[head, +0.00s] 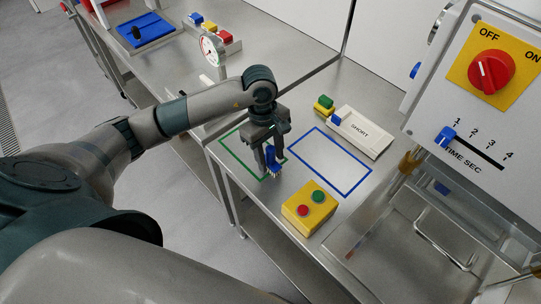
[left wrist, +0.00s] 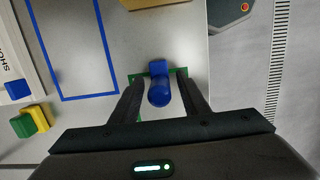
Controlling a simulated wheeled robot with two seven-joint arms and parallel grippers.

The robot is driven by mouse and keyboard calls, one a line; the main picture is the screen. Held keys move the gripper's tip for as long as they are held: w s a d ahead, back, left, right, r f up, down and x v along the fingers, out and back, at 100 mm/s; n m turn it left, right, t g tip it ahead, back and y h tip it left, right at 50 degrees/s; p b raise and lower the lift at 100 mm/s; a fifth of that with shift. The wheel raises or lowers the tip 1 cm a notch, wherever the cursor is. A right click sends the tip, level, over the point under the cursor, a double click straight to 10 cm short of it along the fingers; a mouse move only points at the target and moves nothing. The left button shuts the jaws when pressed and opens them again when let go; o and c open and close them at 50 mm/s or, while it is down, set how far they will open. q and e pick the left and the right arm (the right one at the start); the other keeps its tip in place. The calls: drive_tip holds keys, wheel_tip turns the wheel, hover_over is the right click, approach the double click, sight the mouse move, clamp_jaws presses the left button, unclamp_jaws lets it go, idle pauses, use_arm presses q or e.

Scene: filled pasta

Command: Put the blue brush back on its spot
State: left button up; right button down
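The blue brush (head: 273,160) is upright at the right edge of the green outline (head: 231,157) on the steel table. My left gripper (head: 268,157) points down over it, with a finger on either side. In the left wrist view the brush (left wrist: 159,92) is between the two dark fingers (left wrist: 160,84), with a gap visible, clearest on the right. Whether the brush touches the table is hard to tell. The blue outline (head: 348,190) on the table to the right is empty. My right gripper is not in view.
A yellow box with red and green buttons (head: 296,209) stands near the front edge. A white "SHORT" panel (head: 363,136) and a green-yellow block (head: 324,105) lie behind the blue outline. A control panel (head: 480,75) rises at the right. A dial gauge (head: 211,50) stands farther back.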

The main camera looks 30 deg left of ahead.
use_arm(q)
drive_tip(key=shift+r, duration=0.25)
drive_tip(key=r+b, duration=0.1)
drive_tip(key=r, duration=0.2)
drive_tip(key=a+r+b, duration=0.1)
drive_tip(key=r, duration=0.2)
drive_tip(key=r+b, duration=0.2)
drive_tip(key=r, duration=0.1)
drive_tip(key=shift+w+a+r, duration=0.25)
drive_tip(key=shift+w+r, duration=0.05)
drive_tip(key=shift+r, duration=0.1)
drive_tip(key=shift+a+r+b, duration=0.1)
drive_tip(key=shift+r+b, duration=0.2)
drive_tip(key=shift+r, duration=0.65)
idle(1.1)
